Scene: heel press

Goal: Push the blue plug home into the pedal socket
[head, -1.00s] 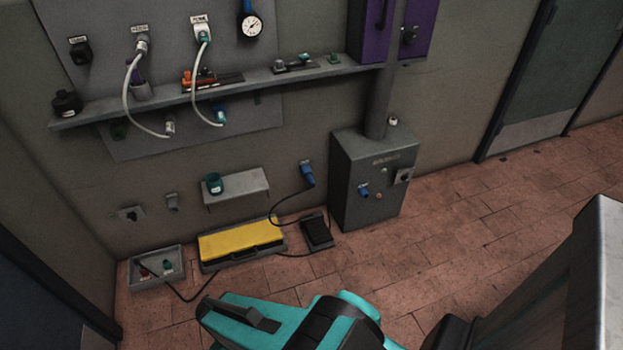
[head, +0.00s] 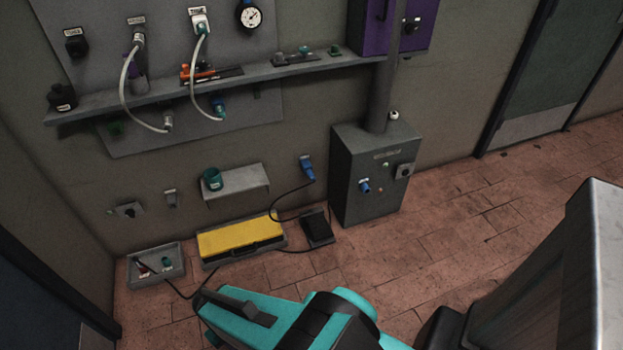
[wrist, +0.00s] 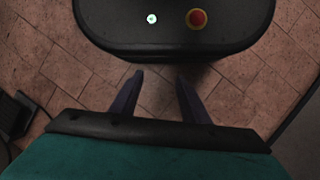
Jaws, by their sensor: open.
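I cannot tell how deep the plug sits in the socket. My gripper (wrist: 158,76) is open and empty in the wrist view, its two dark fingers apart above the tiled floor. Neither the plug nor the socket shows there. In the head view my teal arm is at the bottom, well away from the plug; its fingertips are not visible.
The grey cabinet (head: 372,200) with a blue fitting (head: 365,186) stands right of the plug. A small shelf (head: 240,186) with a teal cup (head: 213,178) is left. A yellow-topped case (head: 240,239) and a grey tray (head: 155,277) lie below.

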